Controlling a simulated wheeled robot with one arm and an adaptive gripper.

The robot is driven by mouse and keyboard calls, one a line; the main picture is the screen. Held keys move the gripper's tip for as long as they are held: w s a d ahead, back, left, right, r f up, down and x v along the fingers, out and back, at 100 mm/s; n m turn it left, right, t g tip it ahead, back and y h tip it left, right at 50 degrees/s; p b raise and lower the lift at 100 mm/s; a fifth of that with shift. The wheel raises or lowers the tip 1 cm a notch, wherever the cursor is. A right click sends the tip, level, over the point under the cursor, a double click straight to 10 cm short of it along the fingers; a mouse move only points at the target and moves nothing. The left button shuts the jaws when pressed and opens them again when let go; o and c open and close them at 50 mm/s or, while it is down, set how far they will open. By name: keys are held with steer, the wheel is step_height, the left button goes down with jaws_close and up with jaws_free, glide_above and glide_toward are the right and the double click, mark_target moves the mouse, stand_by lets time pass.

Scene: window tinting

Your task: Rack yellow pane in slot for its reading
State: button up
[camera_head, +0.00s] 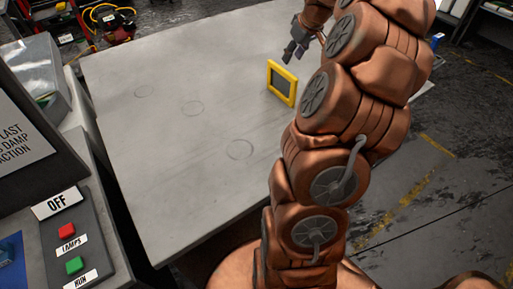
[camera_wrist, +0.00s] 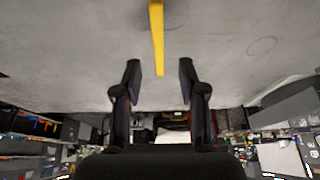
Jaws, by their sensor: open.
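The yellow pane (camera_head: 281,83), a yellow frame around a dark panel, stands upright on the grey table (camera_head: 190,170), right of its middle. In the wrist view the pane (camera_wrist: 157,38) shows edge-on as a yellow bar. It lines up with the gap between my fingers but lies beyond their tips. My gripper (camera_wrist: 160,80) is open and empty. In the head view my gripper (camera_head: 291,50) is above and behind the pane, apart from it. No slotted rack can be made out, and my arm hides part of the table's right side.
A control panel at the left has an OFF sign (camera_head: 55,203), a red LAMPS button (camera_head: 66,230) and a green RUN button (camera_head: 75,265). Faint rings mark the table, whose left and middle are clear.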

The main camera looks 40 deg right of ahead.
steer(key=s+a+n+g+y, duration=0.2)
steer(key=s+a, duration=0.1)
steer(key=a, duration=2.4)
steer(key=s+a+f+g, duration=0.1)
steer(key=s+a+f, duration=0.1)
steer(key=s+a, duration=0.2)
steer(key=s+a+f+g+h, duration=0.1)
steer(key=s+a, duration=0.4)
steer(key=s, duration=0.5)
steer(key=s+a+f+g, duration=0.2)
steer(key=s+a, duration=0.2)
steer(key=s, duration=0.4)
steer(key=shift+a+f+m+h, duration=0.25)
steer(key=shift+f+m+h, duration=0.05)
steer(key=shift+f+m, duration=0.1)
steer(key=shift+o, duration=0.5)
steer(key=shift+s+f, duration=0.1)
steer(key=shift+s, duration=0.3)
steer(key=shift+c, duration=0.4)
